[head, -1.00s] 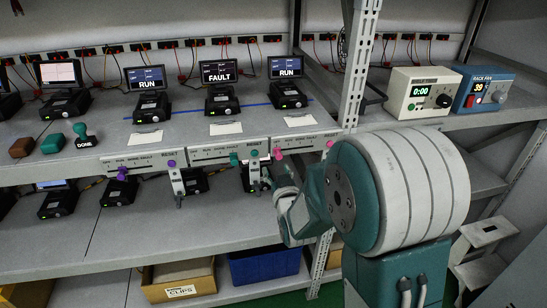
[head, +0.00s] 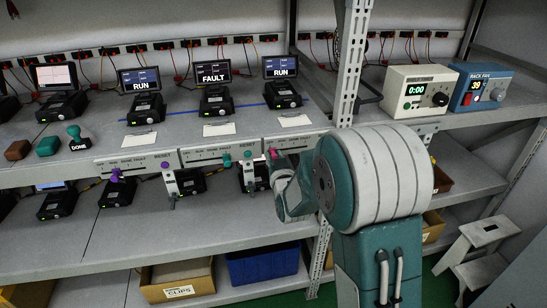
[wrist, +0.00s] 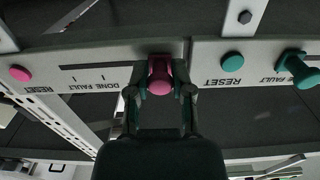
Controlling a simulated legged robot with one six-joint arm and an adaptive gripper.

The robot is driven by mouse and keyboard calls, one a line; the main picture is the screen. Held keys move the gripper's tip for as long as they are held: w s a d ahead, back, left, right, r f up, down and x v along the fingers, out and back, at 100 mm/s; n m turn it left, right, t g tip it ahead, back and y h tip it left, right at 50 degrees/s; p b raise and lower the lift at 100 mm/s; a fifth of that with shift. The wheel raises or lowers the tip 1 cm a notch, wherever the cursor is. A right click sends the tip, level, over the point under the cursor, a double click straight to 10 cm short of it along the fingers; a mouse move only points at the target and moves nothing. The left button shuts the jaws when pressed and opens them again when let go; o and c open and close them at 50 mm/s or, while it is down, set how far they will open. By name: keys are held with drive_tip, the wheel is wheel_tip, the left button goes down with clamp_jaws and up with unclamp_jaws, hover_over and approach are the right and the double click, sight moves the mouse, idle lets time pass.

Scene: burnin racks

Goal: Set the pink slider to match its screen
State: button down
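The pink slider (head: 272,153) sits near the left, OFF end of the third panel in the head view. The screen above that panel (head: 282,67) reads RUN. In the wrist view, which is upside down, the pink slider (wrist: 160,76) stands between the fingers of my gripper (wrist: 161,91). The fingers are apart, one on each side of the knob, with what looks like a small gap. DONE and FAULT show to the left; OFF and RUN are hidden. In the head view my arm hides the panel's right part and the fingertips.
The pink RESET button (wrist: 20,73) is on the same panel. A teal RESET button (wrist: 232,62) and teal slider (wrist: 297,68) belong to the neighbouring panel. A shelf upright (head: 350,65) stands close to my arm. A purple slider (head: 115,174) is farther left.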

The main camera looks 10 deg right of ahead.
sight(282, 150)
drive_tip(key=shift+d+r, duration=0.1)
drive_tip(key=shift+d, duration=1.4)
drive_tip(key=shift+c, duration=2.4)
unclamp_jaws()
drive_tip(key=shift+a, duration=0.15)
drive_tip(key=s, duration=1.1)
drive_tip(key=shift+s, duration=0.4)
